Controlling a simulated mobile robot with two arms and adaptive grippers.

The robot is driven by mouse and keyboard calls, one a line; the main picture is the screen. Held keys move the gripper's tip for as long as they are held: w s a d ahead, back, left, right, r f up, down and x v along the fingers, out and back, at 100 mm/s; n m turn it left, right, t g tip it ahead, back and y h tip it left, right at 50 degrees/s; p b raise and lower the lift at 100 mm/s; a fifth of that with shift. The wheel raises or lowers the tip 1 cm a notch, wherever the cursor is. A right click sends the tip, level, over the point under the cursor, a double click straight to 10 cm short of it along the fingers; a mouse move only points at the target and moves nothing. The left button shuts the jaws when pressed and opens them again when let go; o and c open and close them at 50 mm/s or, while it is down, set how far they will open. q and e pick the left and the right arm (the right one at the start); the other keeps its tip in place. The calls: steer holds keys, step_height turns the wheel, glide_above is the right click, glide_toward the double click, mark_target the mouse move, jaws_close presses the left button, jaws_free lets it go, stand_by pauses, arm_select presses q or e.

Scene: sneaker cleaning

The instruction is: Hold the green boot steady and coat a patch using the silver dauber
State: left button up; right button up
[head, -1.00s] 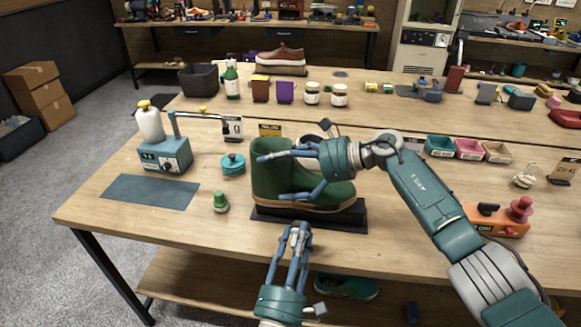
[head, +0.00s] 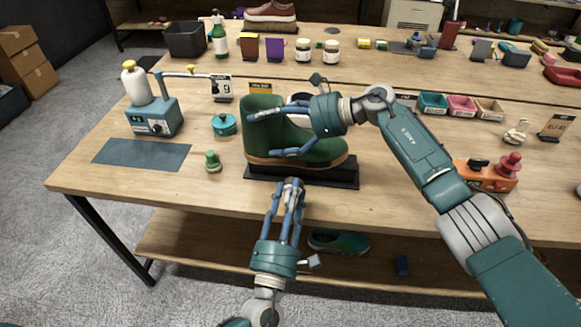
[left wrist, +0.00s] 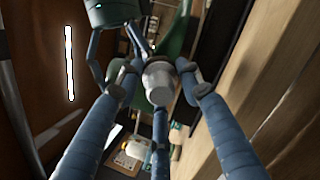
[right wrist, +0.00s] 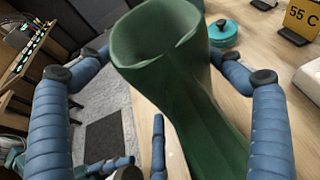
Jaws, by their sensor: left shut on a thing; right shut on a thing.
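The green boot (head: 262,115) stands upright on a black stand (head: 310,176) on the workbench, toe to the right. My right gripper (head: 264,136) is shut on the boot, its blue fingers across the shaft and side. In the right wrist view the boot (right wrist: 170,70) rises between the fingers, its shaft opening toward the camera. My left gripper (head: 291,185) is low, in front of the stand near the table's front edge. It is shut on the silver dauber (left wrist: 159,82), which the left wrist view shows between the fingers. I cannot tell whether the dauber touches the boot.
A teal round tin (head: 224,125) and a green-topped knob (head: 212,160) stand left of the boot. A pump device (head: 153,117) and a dark mat (head: 140,153) are farther left. An orange device (head: 487,176) sits at right. The front table strip is clear.

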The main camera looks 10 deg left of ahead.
stand_by(0.3)
arm_select(q)
steer(key=shift+w+a, duration=1.25)
steer(key=shift+a, duration=0.25)
steer(key=shift+w+a, duration=1.2)
steer(key=shift+a, duration=0.25)
steer(key=shift+w, duration=0.85)
steer(key=shift+d, duration=1.6)
steer(key=shift+w, duration=0.2)
